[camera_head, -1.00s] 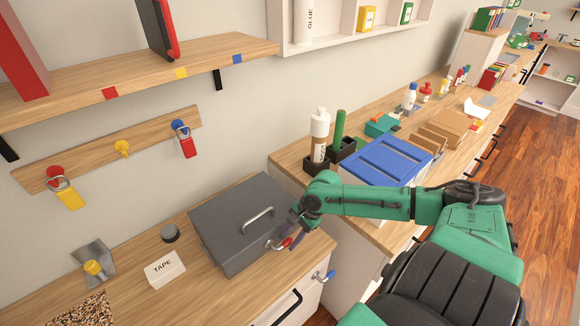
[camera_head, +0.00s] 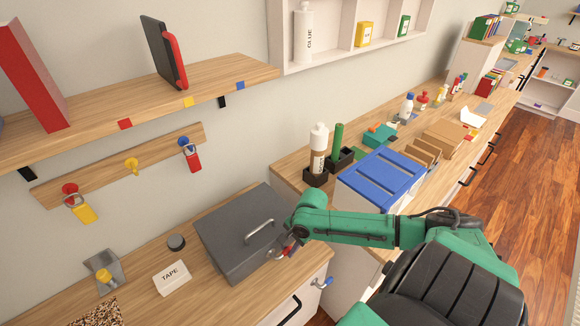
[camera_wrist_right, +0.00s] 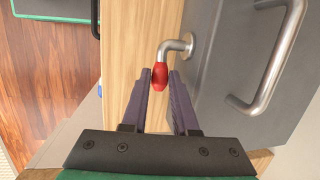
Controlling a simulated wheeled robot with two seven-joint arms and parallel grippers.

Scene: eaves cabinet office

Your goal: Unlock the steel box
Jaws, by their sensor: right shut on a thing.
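The steel box (camera_head: 225,245) is dark grey and stands shut on the near wooden counter, with a metal bar handle (camera_head: 258,231) on it. A bent metal lever with a red tip (camera_wrist_right: 160,76) sticks out of the box; the box's grey face (camera_wrist_right: 225,60) and bar handle fill the right of the wrist view. My right gripper (camera_wrist_right: 161,73) is shut on the lever's red tip, which sits between the ends of its two dark fingers. In the head view the right gripper (camera_head: 289,248) partly hides the lever. My left gripper is in no view.
A white TAPE box (camera_head: 172,278) and a dark round object (camera_head: 176,243) lie left of the box. Key tags, yellow (camera_head: 85,213) and red (camera_head: 194,162), hang on a wall rail. A blue-tipped lever (camera_head: 325,282) is below the counter edge. A blue-lidded bin (camera_head: 382,178) stands right.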

